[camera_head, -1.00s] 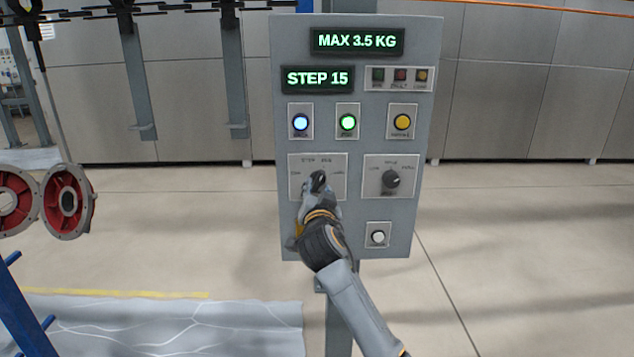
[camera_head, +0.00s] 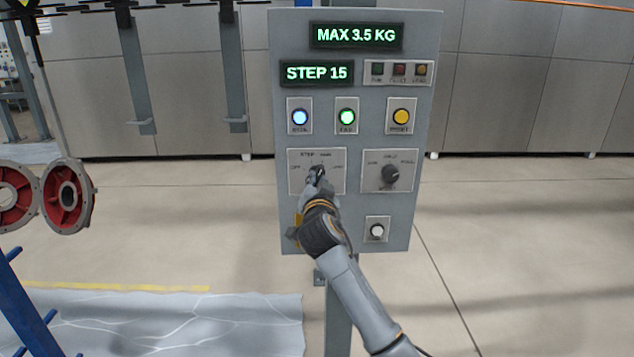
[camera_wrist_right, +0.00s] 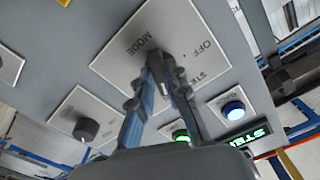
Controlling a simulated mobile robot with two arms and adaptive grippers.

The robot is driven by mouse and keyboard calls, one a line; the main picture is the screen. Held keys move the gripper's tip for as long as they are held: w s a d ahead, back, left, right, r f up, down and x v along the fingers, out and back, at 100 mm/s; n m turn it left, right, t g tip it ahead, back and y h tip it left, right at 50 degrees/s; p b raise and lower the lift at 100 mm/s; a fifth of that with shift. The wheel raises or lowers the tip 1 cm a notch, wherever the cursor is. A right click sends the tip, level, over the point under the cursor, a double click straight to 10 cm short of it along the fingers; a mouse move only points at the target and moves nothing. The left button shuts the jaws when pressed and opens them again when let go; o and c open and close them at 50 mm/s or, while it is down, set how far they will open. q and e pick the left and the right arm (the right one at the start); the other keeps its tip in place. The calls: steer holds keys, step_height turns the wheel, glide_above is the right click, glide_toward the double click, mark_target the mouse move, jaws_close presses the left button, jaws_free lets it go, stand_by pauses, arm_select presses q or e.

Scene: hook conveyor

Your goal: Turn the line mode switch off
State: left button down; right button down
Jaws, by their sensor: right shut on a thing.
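The line mode switch (camera_head: 318,172) is a dark knob on a light plate on the left of the grey control panel (camera_head: 353,220). Its labels include OFF and STEP; it is partly hidden by my right gripper (camera_head: 317,180). In the right wrist view, the right gripper (camera_wrist_right: 162,75) has its fingers closed around the knob, with MODE and OFF printed beside it. The knob's exact pointing direction is hidden by the fingers. My left gripper is not in view.
The panel has a display reading STEP 15 (camera_head: 317,73), lit buttons, a second dark knob (camera_head: 390,174) and a white button (camera_head: 377,230). Red round parts (camera_head: 68,196) hang at the left, beside a blue frame (camera_head: 25,310). The floor to the right is clear.

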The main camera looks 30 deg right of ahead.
steer(key=shift+n, duration=0.3)
steer(key=n+p, duration=0.1)
steer(key=n, duration=0.3)
steer(key=n+p, duration=0.2)
steer(key=n, duration=0.3)
steer(key=shift+d+r, duration=0.1)
steer(key=shift+d, duration=0.05)
steer(key=n+p, duration=0.3)
steer(key=n, duration=0.2)
steer(key=n+p, duration=0.2)
steer(key=n, duration=0.3)
steer(key=shift+s, duration=0.1)
steer(key=shift+n, duration=0.3)
steer(key=c, duration=1.3)
jaws_free()
